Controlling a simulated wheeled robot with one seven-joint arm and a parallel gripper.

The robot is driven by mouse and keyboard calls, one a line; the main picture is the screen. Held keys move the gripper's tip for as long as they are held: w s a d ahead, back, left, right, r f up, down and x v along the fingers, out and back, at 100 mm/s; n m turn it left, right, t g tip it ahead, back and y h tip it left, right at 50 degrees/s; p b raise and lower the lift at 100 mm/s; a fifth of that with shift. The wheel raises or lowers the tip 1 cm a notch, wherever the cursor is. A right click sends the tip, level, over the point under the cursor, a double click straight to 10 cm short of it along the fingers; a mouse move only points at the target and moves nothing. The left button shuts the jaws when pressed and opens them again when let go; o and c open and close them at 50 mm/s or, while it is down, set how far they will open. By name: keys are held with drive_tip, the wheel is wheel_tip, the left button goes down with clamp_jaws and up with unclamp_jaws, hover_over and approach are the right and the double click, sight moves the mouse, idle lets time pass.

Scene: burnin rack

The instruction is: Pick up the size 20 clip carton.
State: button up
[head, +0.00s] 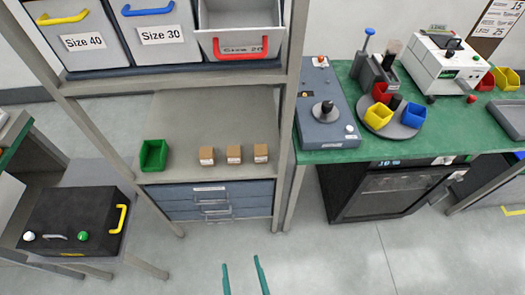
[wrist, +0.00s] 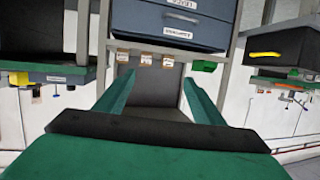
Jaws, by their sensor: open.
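Three small brown cartons, a left one (head: 207,156), a middle one (head: 234,154) and a right one (head: 261,153), stand in a row on the rack's grey shelf in the head view. Their labels are too small to read, so I cannot tell which is size 20. The wrist view shows the cartons upside down (wrist: 146,59), beyond the fingers. My gripper (head: 241,262) is open and empty, low in front of the rack and apart from the cartons. Its two green fingers also show in the wrist view (wrist: 158,80).
A green bin (head: 153,155) stands left of the cartons. Above are bins marked Size 40 (head: 64,36), Size 30 (head: 158,30) and a tilted-out Size 20 (head: 242,32). Blue-grey drawers (head: 210,200) lie below the shelf. Rack posts flank it; a green workbench (head: 345,100) stands right.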

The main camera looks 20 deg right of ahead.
drive_tip(key=w+d+f+m+h, duration=0.1)
drive_tip(key=w+d+f, duration=0.2)
drive_tip(key=w, duration=0.6)
drive_tip(key=m+g+h, duration=0.1)
drive_tip(key=g+h, duration=0.1)
approach(261, 157)
drive_tip(key=r, duration=0.1)
drive_tip(key=x, duration=0.6)
drive_tip(key=shift+w+a+f+y, duration=0.1)
drive_tip(key=shift+w+f+y, duration=0.1)
drive_tip(key=shift+w+y, duration=0.1)
drive_tip(key=w+d+f, duration=0.1)
drive_tip(key=w+f, duration=0.1)
drive_tip(key=w, duration=0.1)
drive_tip(key=shift+d+f, duration=0.1)
drive_tip(key=shift+d, duration=0.3)
drive_tip(key=shift+w+f, duration=0.15)
drive_tip(key=shift+w, duration=0.15)
drive_tip(key=shift+a, duration=0.1)
drive_tip(key=shift+c, duration=0.2)
